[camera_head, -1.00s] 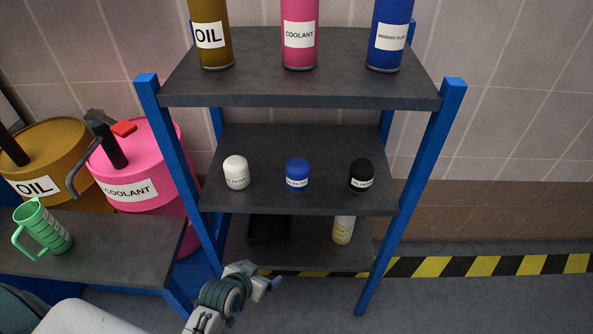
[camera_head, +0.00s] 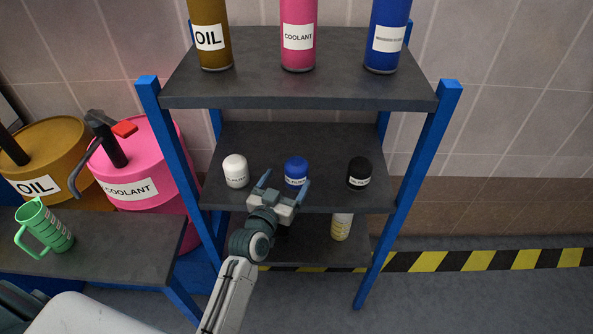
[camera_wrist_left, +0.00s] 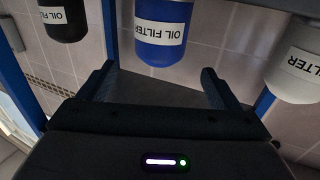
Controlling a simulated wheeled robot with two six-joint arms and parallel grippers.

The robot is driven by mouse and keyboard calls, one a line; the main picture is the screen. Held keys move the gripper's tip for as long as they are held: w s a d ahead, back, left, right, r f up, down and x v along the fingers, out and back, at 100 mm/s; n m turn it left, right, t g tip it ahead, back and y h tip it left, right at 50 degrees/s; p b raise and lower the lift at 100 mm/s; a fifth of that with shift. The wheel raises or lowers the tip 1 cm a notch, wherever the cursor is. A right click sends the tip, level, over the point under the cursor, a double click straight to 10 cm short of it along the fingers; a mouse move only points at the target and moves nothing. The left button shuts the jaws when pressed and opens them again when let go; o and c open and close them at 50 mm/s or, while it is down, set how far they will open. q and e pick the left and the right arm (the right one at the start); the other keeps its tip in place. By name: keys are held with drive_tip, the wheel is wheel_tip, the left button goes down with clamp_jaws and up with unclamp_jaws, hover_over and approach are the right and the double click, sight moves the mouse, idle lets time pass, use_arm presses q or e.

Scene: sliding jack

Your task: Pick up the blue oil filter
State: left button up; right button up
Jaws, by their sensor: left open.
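The blue oil filter (camera_head: 296,171) stands upright on the middle shelf (camera_head: 328,199), between a white oil filter (camera_head: 236,171) and a black oil filter (camera_head: 359,173). My left gripper (camera_head: 283,184) is open and empty at the shelf's front edge, just in front of the blue filter. In the left wrist view, the blue filter (camera_wrist_left: 163,35) appears upside down beyond and between the open fingers (camera_wrist_left: 158,84), and I see no contact. The black filter (camera_wrist_left: 63,20) and white filter (camera_wrist_left: 296,68) are at either side there. My right gripper is not in view.
Brown, pink and blue bottles stand on the top shelf (camera_head: 300,90). A small yellow-labelled bottle (camera_head: 341,227) is on the lower shelf. Blue posts (camera_head: 409,190) bound the rack. A green jug (camera_head: 43,228) sits on a bench at left, near the pink coolant drum (camera_head: 150,170).

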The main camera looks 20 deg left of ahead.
sight(297, 165)
use_arm(q)
drive_tip(key=w, duration=0.2)
drive_tip(key=shift+w+d+f, duration=0.1)
drive_tip(key=shift+w, duration=0.3)
drive_tip(key=w, duration=0.1)
drive_tip(key=w+p, duration=0.1)
drive_tip(key=w, duration=0.2)
drive_tip(key=shift+d+f+p, duration=0.2)
drive_tip(key=shift+d+p, duration=0.05)
drive_tip(key=shift+p, duration=0.1)
drive_tip(key=shift+w+f, duration=0.15)
drive_tip(key=shift+w, duration=0.35)
drive_tip(key=shift+s, duration=0.1)
drive_tip(key=c, duration=1)
drive_tip(key=shift+c, duration=1.4)
